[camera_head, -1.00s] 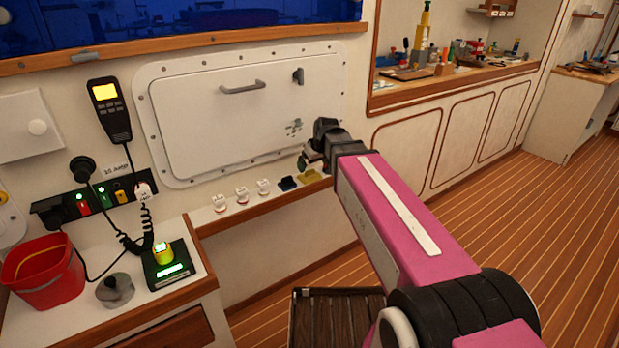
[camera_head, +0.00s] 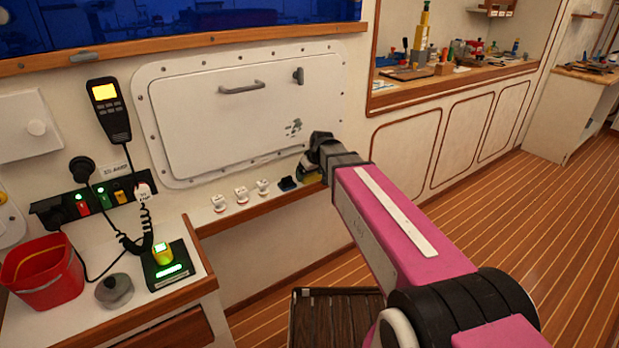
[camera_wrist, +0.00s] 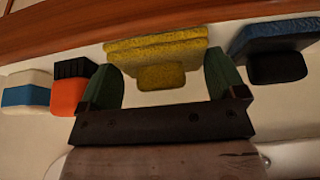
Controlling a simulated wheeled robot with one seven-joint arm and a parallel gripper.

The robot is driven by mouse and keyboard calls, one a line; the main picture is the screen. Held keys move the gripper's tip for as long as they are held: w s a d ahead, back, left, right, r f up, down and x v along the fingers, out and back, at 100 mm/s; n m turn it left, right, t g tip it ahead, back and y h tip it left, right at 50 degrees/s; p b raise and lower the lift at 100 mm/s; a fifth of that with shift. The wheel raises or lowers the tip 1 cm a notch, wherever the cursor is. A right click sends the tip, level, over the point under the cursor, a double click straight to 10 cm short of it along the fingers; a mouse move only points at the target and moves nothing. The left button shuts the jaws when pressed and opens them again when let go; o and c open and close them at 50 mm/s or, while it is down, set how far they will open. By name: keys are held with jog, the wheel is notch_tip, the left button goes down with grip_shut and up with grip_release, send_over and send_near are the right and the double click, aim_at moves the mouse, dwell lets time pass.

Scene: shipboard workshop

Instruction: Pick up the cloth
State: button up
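A yellow, rough-textured folded piece (camera_wrist: 155,48), which looks like the cloth, lies on the narrow ledge below the white hatch. My gripper (camera_wrist: 163,65) is open above it in the wrist view. One green-tipped finger is on each side of its smaller front part, with visible gaps. In the head view my gripper (camera_head: 312,170) is low over the ledge's right end and hides most of the yellow piece. A similar dark blue folded piece (camera_wrist: 275,50) lies to the right in the wrist view; it also shows in the head view (camera_head: 287,184).
In the wrist view an orange and black block (camera_wrist: 69,95) and a white-and-blue item (camera_wrist: 26,93) lie left of my gripper. Several white items (camera_head: 241,195) line the ledge (camera_head: 250,212). A red bucket (camera_head: 42,278) stands on the left counter.

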jog(key=shift+r, duration=0.2)
jog(key=shift+r, duration=0.6)
notch_tip(320, 180, up, 2)
jog(key=shift+r, duration=0.15)
jog(key=s+d+r, duration=0.5)
jog(key=s+r, duration=0.2)
jog(key=s, duration=0.3)
jog(key=shift+s+d, duration=0.2)
jog(key=shift+o, duration=0.4)
